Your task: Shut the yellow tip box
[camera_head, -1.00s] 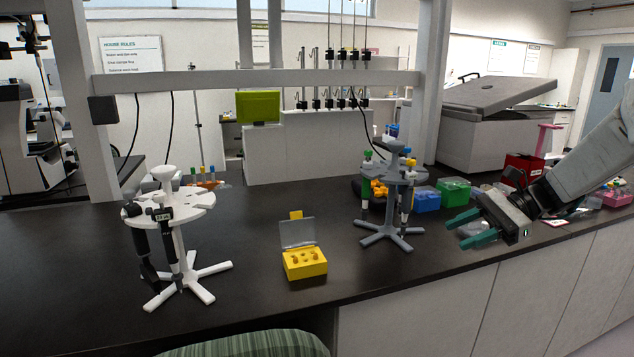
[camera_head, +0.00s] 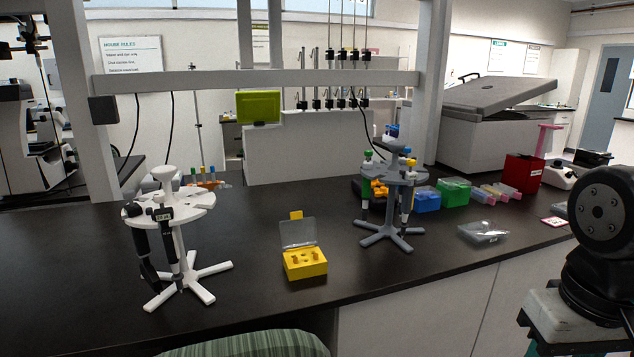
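The yellow tip box (camera_head: 305,265) stands on the dark bench near its front edge, left of the grey pipette stand. Its clear lid (camera_head: 298,234) is raised at the back, with a yellow tab at the top edge. Several tips or holes show in the open base. My gripper (camera_head: 568,325) is at the lower right corner, far to the right of the box and apart from it. Only its body and a bit of teal finger show; the fingertips are cut off by the frame.
A white pipette stand (camera_head: 188,290) is left of the box, and a grey pipette stand (camera_head: 388,236) is to its right. A clear container (camera_head: 483,233) lies farther right. Blue (camera_head: 427,201) and green (camera_head: 454,192) boxes stand behind. The bench in front of the grey stand is clear.

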